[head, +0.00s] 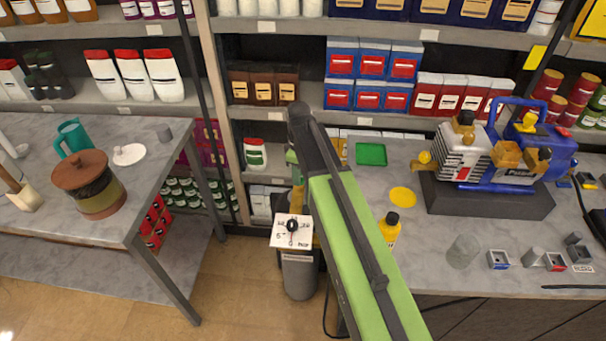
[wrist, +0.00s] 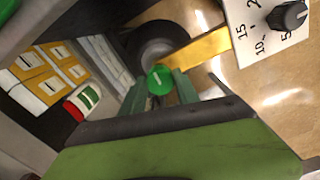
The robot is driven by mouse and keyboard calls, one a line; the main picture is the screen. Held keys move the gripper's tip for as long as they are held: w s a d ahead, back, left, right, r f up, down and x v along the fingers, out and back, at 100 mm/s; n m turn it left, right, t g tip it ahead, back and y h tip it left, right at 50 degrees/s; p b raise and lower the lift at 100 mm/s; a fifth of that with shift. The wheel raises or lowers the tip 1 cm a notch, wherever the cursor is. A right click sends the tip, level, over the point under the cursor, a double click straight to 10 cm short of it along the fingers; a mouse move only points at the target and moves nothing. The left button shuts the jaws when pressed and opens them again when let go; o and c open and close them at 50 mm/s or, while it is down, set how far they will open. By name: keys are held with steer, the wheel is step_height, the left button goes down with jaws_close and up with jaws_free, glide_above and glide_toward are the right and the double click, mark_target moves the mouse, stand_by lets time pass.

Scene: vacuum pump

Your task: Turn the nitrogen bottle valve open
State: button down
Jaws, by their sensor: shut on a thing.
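The nitrogen bottle (head: 299,275) is a grey cylinder standing on the floor between the two benches. A white dial plate (head: 292,231) with a black pointer knob sits above its front; it also shows at the top right of the wrist view (wrist: 262,28). In the wrist view the round green valve knob (wrist: 160,79) sits between the two green fingers of my gripper (wrist: 160,86), which is shut on it. A yellow bar (wrist: 203,47) runs from near the knob towards the dial plate. In the head view my arm hides the knob and most of the gripper.
A bench at the right (head: 420,253) holds a blue and silver pump (head: 480,150), a yellow bottle (head: 390,229) and small parts. A bench at the left (head: 110,220) holds a brown-lidded pot (head: 85,185). Stocked shelves stand behind. The floor (head: 225,285) left of the bottle is clear.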

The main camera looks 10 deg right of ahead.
steer(key=shift+s+a+n, duration=0.15)
steer(key=shift+a+n, duration=0.05)
steer(key=shift+n, duration=0.2)
steer(key=c, duration=1)
jaws_free()
steer(key=shift+o, duration=0.5)
steer(key=shift+d+r+p, duration=0.1)
steer(key=shift+r+p, duration=0.55)
step_height(320, 180, up, 16)
steer(key=p, duration=1.6)
